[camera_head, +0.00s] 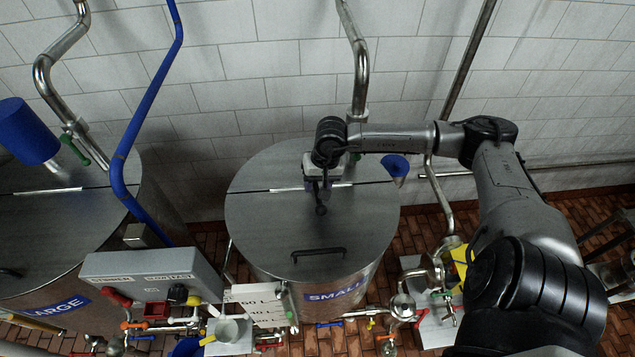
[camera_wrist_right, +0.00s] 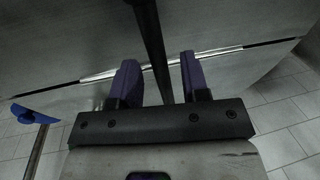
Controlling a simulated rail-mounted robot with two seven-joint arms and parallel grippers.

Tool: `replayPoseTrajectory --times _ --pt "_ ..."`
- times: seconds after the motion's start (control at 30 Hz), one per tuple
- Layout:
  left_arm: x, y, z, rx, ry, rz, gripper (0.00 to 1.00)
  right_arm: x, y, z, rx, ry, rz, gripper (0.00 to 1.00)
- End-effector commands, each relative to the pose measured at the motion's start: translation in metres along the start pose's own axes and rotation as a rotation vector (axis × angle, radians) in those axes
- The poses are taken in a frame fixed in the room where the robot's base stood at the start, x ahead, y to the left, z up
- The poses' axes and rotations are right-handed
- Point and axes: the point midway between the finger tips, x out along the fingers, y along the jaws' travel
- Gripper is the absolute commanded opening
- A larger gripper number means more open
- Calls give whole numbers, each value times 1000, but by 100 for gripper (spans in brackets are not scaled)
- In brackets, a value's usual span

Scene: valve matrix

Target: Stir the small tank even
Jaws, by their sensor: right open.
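The small tank (camera_head: 270,225) is a round steel vessel with a blue SMALL label (camera_head: 335,293). Its lid has a dark handle (camera_head: 318,252) on the front half and a bright hinge strip across the middle. My right gripper (camera_head: 322,190) is over the lid, just behind its centre. In the wrist view its two purple fingers stand apart, with a dark rod (camera_wrist_right: 152,45) passing between them and gaps on both sides. The rod's knob-like end (camera_head: 321,210) shows below the gripper in the head view. What the rod joins to is hidden. My left gripper is out of view.
A grey control box (camera_head: 150,272) with knobs is at front left. Valves and pipework (camera_head: 402,305) lie around the small tank's base. A blue funnel-shaped part (camera_head: 397,166) is right of the gripper.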

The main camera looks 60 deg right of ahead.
Motion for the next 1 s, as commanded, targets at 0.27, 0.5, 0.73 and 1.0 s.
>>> replayPoseTrajectory --times 0.27,0.5,0.73,1.0 --pt "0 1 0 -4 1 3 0 0 0 0 0 0 0 18" --pt "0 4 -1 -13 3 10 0 0 0 0 0 0 0 0" --pt "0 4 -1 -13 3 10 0 0 0 0 0 0 0 0" --pt "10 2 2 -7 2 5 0 4 -5 0 41 9 -2 0"
